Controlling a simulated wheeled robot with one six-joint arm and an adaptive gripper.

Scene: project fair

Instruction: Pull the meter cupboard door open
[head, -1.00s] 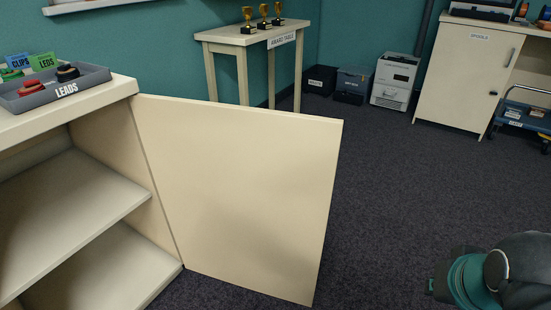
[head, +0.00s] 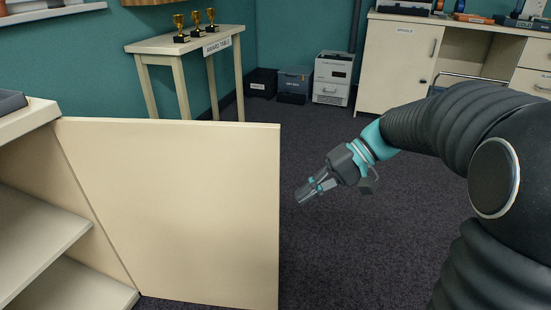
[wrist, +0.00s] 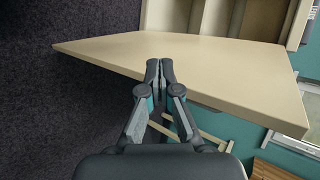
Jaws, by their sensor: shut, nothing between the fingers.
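The cream meter cupboard door (head: 180,205) stands swung well out from the cupboard (head: 40,122), whose open shelves show at the left in the head view. My gripper (head: 299,198) is just right of the door's free edge in the head view, shut and empty. In the wrist view the door (wrist: 225,75) spans the picture, and the closed fingertips (wrist: 160,66) overlap its near edge. I cannot tell whether they touch it. The door's outer face and handle are hidden in the head view.
An award table (head: 185,42) with three trophies stands at the back. Bins and a white printer (head: 332,78) line the wall. A cream cabinet (head: 398,65) stands at the back right. Dark carpet (head: 385,240) is clear right of the door.

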